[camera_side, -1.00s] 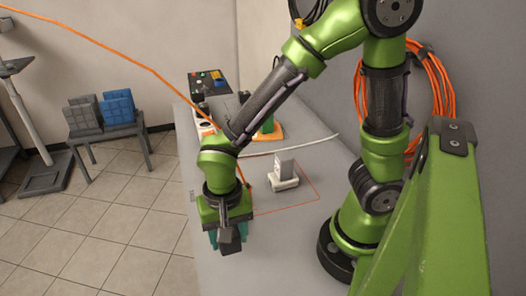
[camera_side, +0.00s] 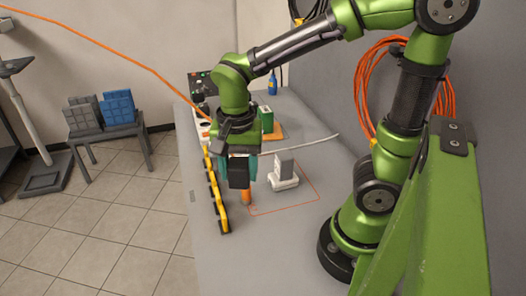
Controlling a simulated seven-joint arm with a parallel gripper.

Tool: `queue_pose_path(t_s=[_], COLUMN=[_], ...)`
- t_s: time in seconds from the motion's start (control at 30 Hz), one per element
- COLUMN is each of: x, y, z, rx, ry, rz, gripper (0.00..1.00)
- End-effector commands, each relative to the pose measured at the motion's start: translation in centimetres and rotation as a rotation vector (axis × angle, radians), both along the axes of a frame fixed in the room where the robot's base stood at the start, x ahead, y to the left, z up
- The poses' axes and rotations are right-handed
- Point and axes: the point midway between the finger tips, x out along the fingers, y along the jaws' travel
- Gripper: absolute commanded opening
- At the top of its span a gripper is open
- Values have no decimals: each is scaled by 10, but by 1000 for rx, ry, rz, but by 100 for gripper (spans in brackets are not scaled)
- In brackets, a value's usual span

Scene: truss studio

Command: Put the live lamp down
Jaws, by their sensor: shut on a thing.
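My gripper (camera_side: 239,170), with a dark body and teal parts, points down over the grey bench (camera_side: 225,265). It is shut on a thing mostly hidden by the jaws. A slim orange piece (camera_side: 247,194) shows just below the jaws, likely the lamp. Its lower end appears close to the left corner of a thin orange outline (camera_side: 283,210) on the bench. I cannot tell whether it touches the bench. A white device with an upright grey block (camera_side: 284,174) stands inside the outline, right of my gripper.
A yellow-and-black strip (camera_side: 216,195) lies along the bench's left side. A green item (camera_side: 266,119) on an orange base, a blue bottle (camera_side: 272,84) and a dark control panel (camera_side: 200,82) stand behind. The front is clear.

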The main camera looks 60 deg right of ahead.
Motion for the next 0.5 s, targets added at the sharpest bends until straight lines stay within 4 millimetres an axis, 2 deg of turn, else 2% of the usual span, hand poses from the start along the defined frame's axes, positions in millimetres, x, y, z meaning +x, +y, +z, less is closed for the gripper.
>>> queue_pose_path(t_s=[0.03, 0.17, 0.3, 0.4, 0.5], x=[1, -6, -27, -48, -69], y=[-22, -78, -135, -169, -193], z=[0, 1, 0, 0, 0], rx=[0, -1, -2, 0, 2], ry=[-2, -2, -1, -3, -1], rz=[-88, -322, -584, -758, -901], gripper=[20, 20, 20, 20, 20])
